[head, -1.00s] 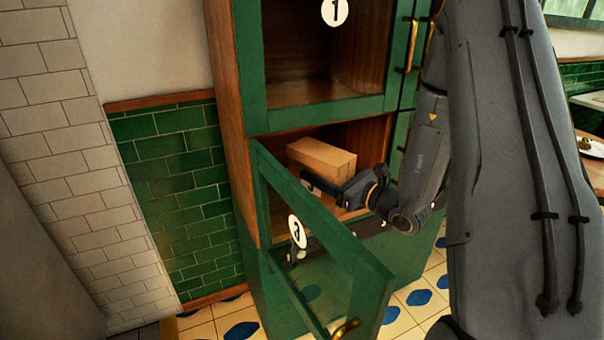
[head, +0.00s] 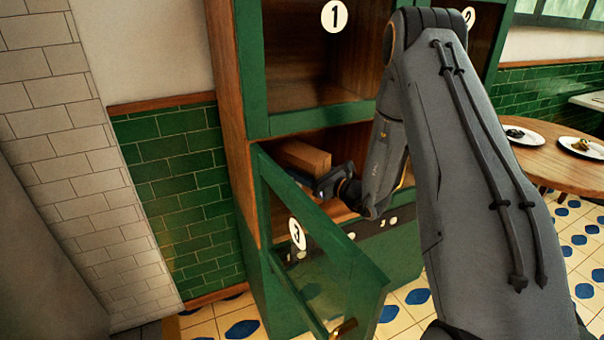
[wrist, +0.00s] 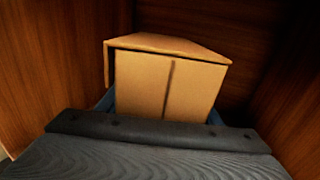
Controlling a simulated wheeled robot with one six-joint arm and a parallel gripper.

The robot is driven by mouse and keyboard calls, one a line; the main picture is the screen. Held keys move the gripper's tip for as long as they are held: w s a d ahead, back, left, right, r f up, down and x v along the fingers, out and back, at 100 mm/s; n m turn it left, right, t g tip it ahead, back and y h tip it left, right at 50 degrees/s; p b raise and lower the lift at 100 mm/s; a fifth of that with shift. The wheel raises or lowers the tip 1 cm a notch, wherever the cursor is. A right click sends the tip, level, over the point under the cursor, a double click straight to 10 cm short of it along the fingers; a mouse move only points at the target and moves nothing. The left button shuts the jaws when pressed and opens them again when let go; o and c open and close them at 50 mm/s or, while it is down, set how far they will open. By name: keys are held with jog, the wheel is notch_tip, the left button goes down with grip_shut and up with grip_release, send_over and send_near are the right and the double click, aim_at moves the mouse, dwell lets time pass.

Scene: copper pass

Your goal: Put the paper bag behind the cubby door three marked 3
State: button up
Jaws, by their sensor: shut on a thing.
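The brown paper bag (head: 303,157) is inside the lower left cubby, behind the opened door. In the wrist view the bag (wrist: 168,85) is held ahead of my gripper, between wooden side walls. My gripper (head: 327,180) is shut on the bag and reaches in through the cubby opening. The green glazed cubby door marked 3 (head: 345,265) stands open, swung out toward the lower right. Its round 3 label (head: 297,234) faces the camera. The fingertips are mostly hidden in both views, and I cannot tell whether the bag touches the cubby floor.
The cubby marked 1 (head: 318,60) is above, and the one marked 2 (head: 468,18) is at its right. A round wooden table (head: 540,165) with plates stands at the right. The open door stands close beside my arm. The tiled floor (head: 235,329) is clear in front.

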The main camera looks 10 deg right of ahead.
jog(key=shift+f, duration=0.75)
jog(key=shift+w+f, duration=0.25)
jog(key=shift+f, duration=0.1)
jog(key=shift+f, duration=0.1)
jog(key=o, duration=1.3)
jog(key=shift+o, duration=0.2)
